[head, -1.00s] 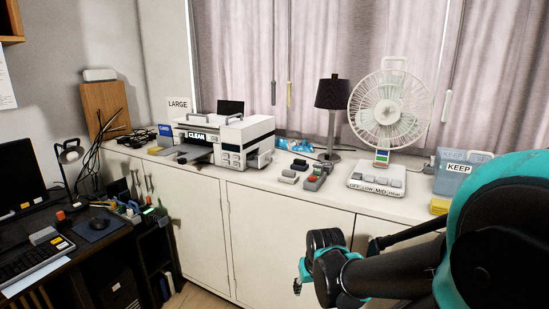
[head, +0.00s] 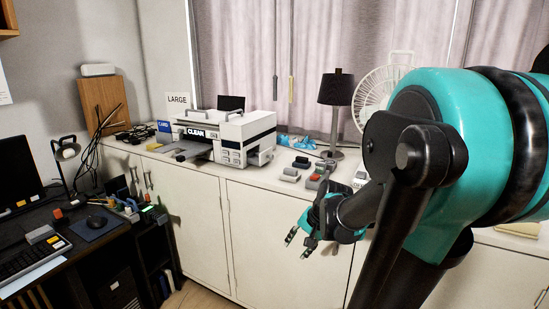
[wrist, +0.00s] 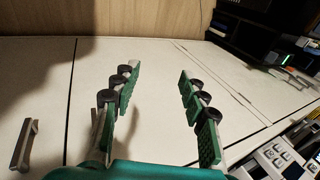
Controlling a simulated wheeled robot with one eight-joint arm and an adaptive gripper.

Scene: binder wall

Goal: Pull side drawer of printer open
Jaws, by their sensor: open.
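The white and grey printer (head: 225,136), marked CLEAN, stands on the white cabinet top, left of centre in the head view. Its right side shows a white drawer-like part (head: 265,157); how far it sticks out is hard to tell. In the wrist view part of the printer (wrist: 270,160), with its keypad, shows at the lower right. My gripper (head: 299,244) is in front of the cabinet, lower than the printer and to its right, with nothing held. In the wrist view its green-padded fingers (wrist: 158,88) are spread apart, with cabinet doors beyond them.
Small grey and red blocks (head: 315,177), a black lamp (head: 336,92) and a white fan (head: 378,92) stand right of the printer. The cabinet doors (head: 265,240) drop below the top edge. A black desk (head: 85,240) is at the left. My arm covers much of the right side.

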